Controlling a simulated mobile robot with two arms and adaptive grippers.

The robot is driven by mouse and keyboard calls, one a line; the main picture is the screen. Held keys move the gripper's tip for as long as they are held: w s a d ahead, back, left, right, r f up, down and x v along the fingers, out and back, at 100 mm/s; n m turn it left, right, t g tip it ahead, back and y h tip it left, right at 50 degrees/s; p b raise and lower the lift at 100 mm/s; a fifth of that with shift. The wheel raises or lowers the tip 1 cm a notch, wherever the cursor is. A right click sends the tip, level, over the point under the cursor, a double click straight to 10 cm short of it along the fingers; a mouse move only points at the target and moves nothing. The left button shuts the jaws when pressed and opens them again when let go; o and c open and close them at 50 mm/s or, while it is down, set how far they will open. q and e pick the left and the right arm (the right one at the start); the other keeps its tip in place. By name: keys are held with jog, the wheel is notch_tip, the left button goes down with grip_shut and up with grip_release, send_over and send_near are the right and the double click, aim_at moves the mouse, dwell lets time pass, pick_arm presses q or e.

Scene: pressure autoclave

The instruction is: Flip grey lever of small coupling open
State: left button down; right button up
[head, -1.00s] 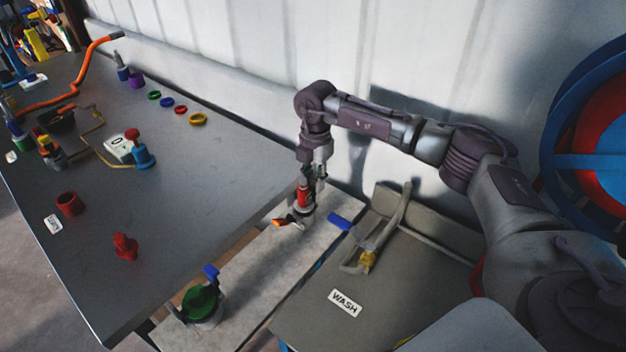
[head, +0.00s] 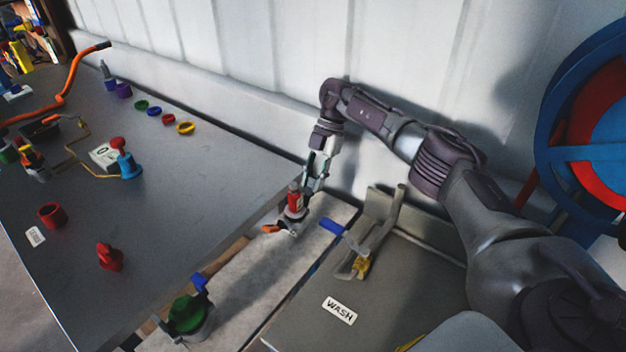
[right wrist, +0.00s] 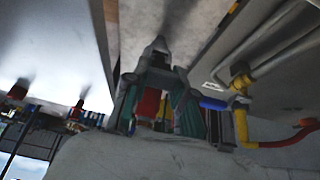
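The small coupling (head: 295,203) has a red upper body on a grey ring and stands on the pale board between the two tables. An orange lever (head: 271,229) sticks out at its lower left, with a small grey part beside it. My right gripper (head: 315,181) is just up and right of the red body, tilted, with its fingers apart. In the right wrist view the teal-edged fingers (right wrist: 160,110) look spread, with the coupling's red body (right wrist: 148,103) behind and between them. Whether they touch it I cannot tell. My left gripper is out of view.
A green-topped coupling (head: 187,315) with a blue lever stands nearer on the board. A blue-handled valve (head: 332,228) lies to the right by the WASH sign (head: 340,311). The grey table (head: 190,200) holds several fittings. A pale wall stands behind.

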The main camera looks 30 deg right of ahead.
jog(key=o, duration=0.4)
notch_tip(320, 180, up, 10)
jog(key=shift+r, duration=0.1)
dwell(0.4)
